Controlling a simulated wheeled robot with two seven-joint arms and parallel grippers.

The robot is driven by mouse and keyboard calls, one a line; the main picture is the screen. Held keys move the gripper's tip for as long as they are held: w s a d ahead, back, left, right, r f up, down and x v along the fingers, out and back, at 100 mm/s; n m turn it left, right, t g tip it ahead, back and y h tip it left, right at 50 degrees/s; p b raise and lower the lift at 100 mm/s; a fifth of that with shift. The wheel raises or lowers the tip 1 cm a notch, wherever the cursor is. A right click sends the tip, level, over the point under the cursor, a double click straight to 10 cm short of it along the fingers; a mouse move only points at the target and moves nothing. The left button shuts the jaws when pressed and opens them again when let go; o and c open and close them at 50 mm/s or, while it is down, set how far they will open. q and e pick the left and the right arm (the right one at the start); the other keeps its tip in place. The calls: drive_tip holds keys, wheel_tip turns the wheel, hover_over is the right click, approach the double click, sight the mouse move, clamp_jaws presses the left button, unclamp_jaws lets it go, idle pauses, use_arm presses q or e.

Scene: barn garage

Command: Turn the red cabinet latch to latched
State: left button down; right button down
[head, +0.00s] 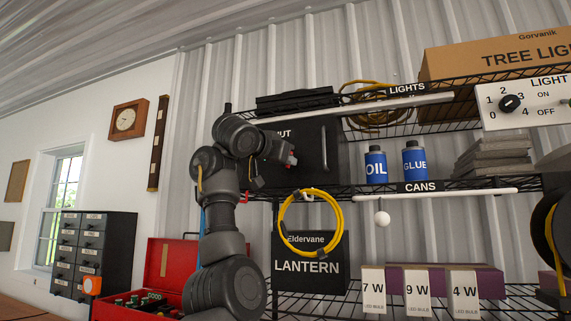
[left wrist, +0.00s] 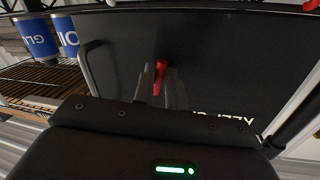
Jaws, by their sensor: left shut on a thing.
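The dark cabinet (head: 312,132) stands on the upper wire shelf, with a grey bar handle (head: 324,146) on its door. Its door also fills much of the left wrist view (left wrist: 215,65), where the handle (left wrist: 90,70) is at the left. The red latch (left wrist: 160,69) shows on the door, between the fingers of my left gripper (left wrist: 162,88). My left gripper (head: 287,160) is shut on the latch in front of the door. The arm hides the door's left part and part of its label in the head view. My right gripper is not in view.
Blue OIL (head: 376,165) and GLUE (head: 414,161) cans stand right of the cabinet. A yellow cable loop (head: 340,228) hangs below, before the LANTERN box (head: 310,276). An open red toolbox (head: 170,262) is at lower left.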

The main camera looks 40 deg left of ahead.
use_arm(q)
drive_tip(key=shift+d+r+m+g+y, duration=0.1)
drive_tip(key=shift+m+g+y, duration=0.3)
drive_tip(key=shift+m, duration=1.75)
drive_tip(key=shift+a+r+m+g+y, duration=0.15)
drive_tip(key=shift+m+g+y, duration=0.3)
drive_tip(key=shift+m, duration=1.75)
drive_tip(key=shift+d+r+m+g+y, duration=0.2)
drive_tip(key=shift+m+y, duration=0.35)
drive_tip(key=shift+m, duration=1.6)
drive_tip(key=shift+f, duration=0.1)
drive_tip(key=c, duration=1.5)
unclamp_jaws()
drive_tip(key=shift+o, duration=0.2)
